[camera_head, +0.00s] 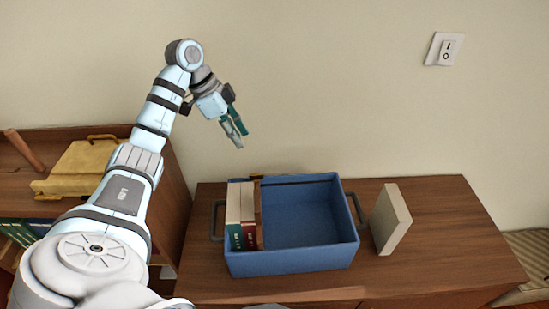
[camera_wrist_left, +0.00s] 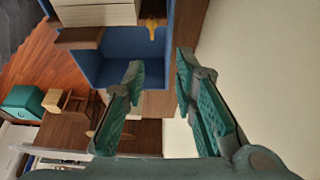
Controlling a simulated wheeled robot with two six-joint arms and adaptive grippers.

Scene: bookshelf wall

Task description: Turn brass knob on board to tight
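A brown board (camera_head: 259,215) stands upright in the blue bin (camera_head: 295,262), against the right side of the books. A small brass-coloured piece, apparently the knob (camera_head: 257,177), shows at its far top end. In the left wrist view the knob (camera_wrist_left: 152,31) sticks out past the board (camera_wrist_left: 152,9) over the bin's blue inside; I cannot read its turn position. My left gripper (camera_head: 238,141) hangs in the air above and behind the bin's left part, apart from the knob. In the left wrist view its fingers (camera_wrist_left: 160,63) are spread with nothing between them. My right gripper is out of view.
Books (camera_head: 240,210) fill the bin's left end; its right part is empty. A beige block (camera_head: 391,220) stands on the cabinet top (camera_head: 450,225) right of the bin. A wall with a switch (camera_head: 444,49) is behind.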

